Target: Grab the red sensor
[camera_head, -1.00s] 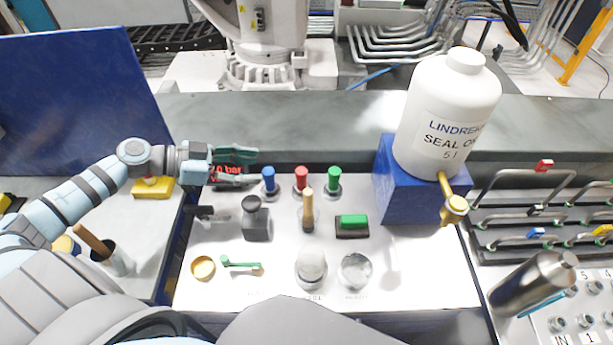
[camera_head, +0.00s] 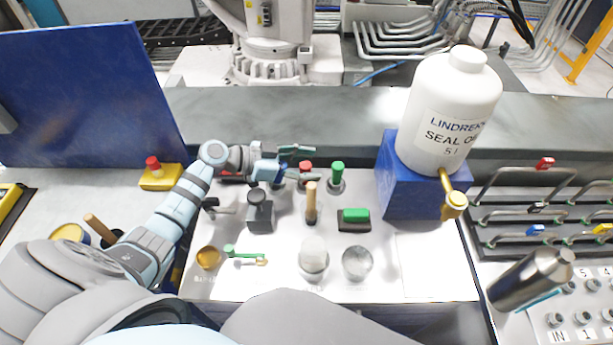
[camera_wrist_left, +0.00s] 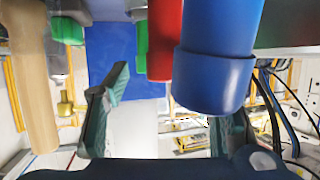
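The red sensor (camera_head: 305,166) stands upright in a row between the blue sensor and the green sensor (camera_head: 337,170) on the white panel. My left gripper (camera_head: 298,163) is open, with its fingers pointing right around the red sensor's top; contact cannot be told. In the left wrist view the red sensor (camera_wrist_left: 165,40) shows between the spread fingers (camera_wrist_left: 165,122), partly hidden by the nearer blue sensor (camera_wrist_left: 217,65). The blue sensor is mostly hidden by the gripper in the head view. My right gripper is not in view.
A white oil bottle (camera_head: 450,110) on a blue block (camera_head: 405,190) stands right of the sensors. A wooden-handled tool (camera_head: 311,200), a dark block (camera_head: 260,212) and a green switch (camera_head: 355,216) stand in front. A yellow box (camera_head: 160,178) lies left.

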